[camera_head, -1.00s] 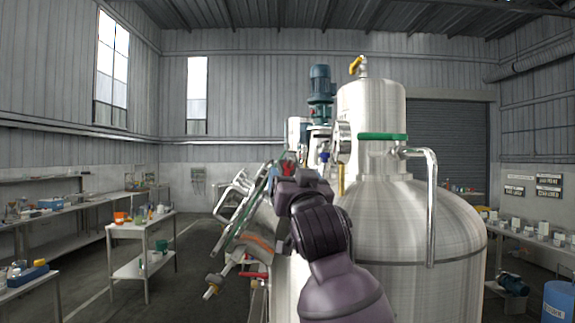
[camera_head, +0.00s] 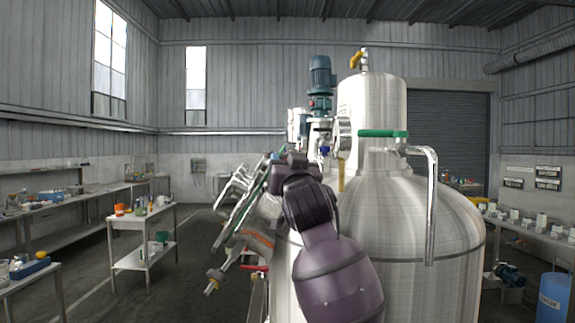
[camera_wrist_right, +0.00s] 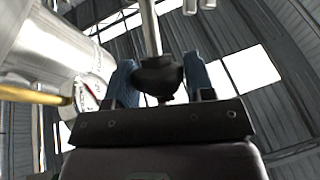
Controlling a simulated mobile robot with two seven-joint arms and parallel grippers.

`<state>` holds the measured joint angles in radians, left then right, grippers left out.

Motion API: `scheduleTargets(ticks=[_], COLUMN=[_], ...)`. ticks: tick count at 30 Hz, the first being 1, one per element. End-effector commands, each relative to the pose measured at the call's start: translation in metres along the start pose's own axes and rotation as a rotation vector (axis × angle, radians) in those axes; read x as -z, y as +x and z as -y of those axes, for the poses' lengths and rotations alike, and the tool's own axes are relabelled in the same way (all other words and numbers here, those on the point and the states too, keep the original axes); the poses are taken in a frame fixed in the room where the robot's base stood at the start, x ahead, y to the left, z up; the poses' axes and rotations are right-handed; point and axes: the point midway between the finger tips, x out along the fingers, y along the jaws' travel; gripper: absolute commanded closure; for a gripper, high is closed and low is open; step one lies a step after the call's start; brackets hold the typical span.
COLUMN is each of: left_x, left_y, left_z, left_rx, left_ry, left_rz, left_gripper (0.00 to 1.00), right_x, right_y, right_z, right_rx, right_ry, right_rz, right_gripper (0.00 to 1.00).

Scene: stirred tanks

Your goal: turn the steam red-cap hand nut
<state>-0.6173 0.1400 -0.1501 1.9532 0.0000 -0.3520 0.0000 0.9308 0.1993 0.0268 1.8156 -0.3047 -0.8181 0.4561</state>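A dark round knob (camera_wrist_right: 158,74) on a straight metal rod (camera_wrist_right: 150,25) shows in the right wrist view; a speck of red is at its lower edge. I take it for the hand nut, though its cap is mostly hidden. My right gripper (camera_wrist_right: 160,82) has its two blue fingers on either side of this knob, which nearly fills the gap. Whether they press on it I cannot tell. In the head view my right arm hides most of the right gripper (camera_head: 287,160), beside the tank fittings. My left gripper is not in view.
A large steel tank (camera_head: 410,220) with a green band (camera_head: 383,134) stands right of my arm. A dial gauge (camera_wrist_right: 88,92) is close left of the fingers in the wrist view. A tilted lid-like metal assembly (camera_head: 235,210) is left of my arm. Free floor lies further left.

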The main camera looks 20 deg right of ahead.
Motion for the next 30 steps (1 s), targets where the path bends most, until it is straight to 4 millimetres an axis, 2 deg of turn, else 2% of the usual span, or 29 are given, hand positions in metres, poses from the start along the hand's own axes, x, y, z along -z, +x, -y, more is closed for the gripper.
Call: scheduleTargets(ticks=[1,4,21,30], left_x=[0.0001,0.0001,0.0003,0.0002], left_y=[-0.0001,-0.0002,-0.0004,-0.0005], left_z=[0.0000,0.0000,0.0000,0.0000], left_rx=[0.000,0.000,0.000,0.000], left_ry=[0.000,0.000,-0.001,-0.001], left_rz=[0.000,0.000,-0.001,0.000], left_gripper=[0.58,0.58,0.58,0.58], right_x=[0.0000,0.0000,0.0007,0.0007], right_y=[-0.0001,-0.0001,0.0002,-0.0001], right_z=[0.0000,0.0000,-0.0001,0.0004], right_rx=[0.000,0.000,0.170,0.185], right_ry=[0.000,0.000,-0.100,-0.106], right_rz=[0.000,0.000,-0.001,-0.001], right_gripper=[0.60,0.74,0.74,0.74])
